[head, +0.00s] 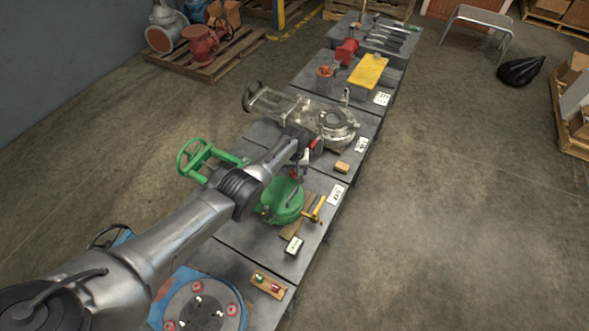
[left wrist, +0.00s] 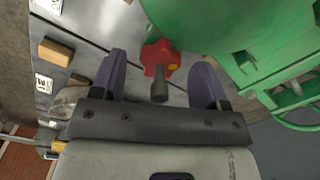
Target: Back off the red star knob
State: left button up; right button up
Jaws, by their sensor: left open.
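The red star knob (left wrist: 160,56) shows in the left wrist view beside the large green body (left wrist: 240,40). A dark round stem (left wrist: 159,86) sticks out from the knob toward the camera. My left gripper (left wrist: 158,80) is open, with one purple-grey finger on either side of the knob and stem and a gap on both sides. In the head view my left gripper (head: 303,158) is over the bench, just beyond the green valve (head: 283,202); the arm partly hides this area, and I cannot make out the knob surely there. My right gripper is not in view.
A green handwheel frame (head: 203,158) stands left of my arm. A hammer with a yellow handle (head: 319,210) and a small labelled box (head: 294,246) lie by the green valve. A grey valve (head: 338,124) stands farther along.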

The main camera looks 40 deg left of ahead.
pick_arm(q)
notch_tip(320, 180, up, 10)
jog(key=p, duration=0.7)
jog(key=shift+r, duration=0.2)
notch_tip(320, 180, up, 2)
jog(key=shift+r+p, duration=0.1)
jog(key=shift+p, duration=0.45)
